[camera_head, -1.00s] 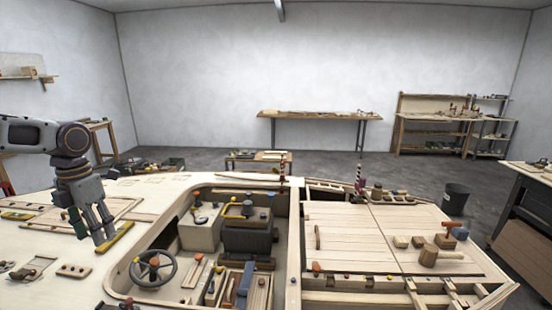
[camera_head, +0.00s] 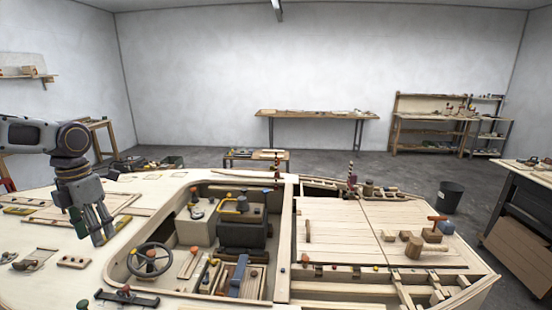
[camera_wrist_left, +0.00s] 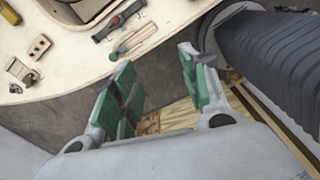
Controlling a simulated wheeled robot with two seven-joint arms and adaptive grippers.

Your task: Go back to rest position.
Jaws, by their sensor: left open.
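My left gripper (camera_head: 100,226) hangs fingers down over the left part of the plywood hull deck (camera_head: 60,291) in the head view. In the left wrist view its two green-padded fingers (camera_wrist_left: 165,92) are apart with nothing between them. My right gripper is not in view.
A mallet (camera_head: 415,247) and small blocks lie on the right deck. A dark bin (camera_head: 450,197) stands on the floor. The back table (camera_head: 316,114) is far away.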

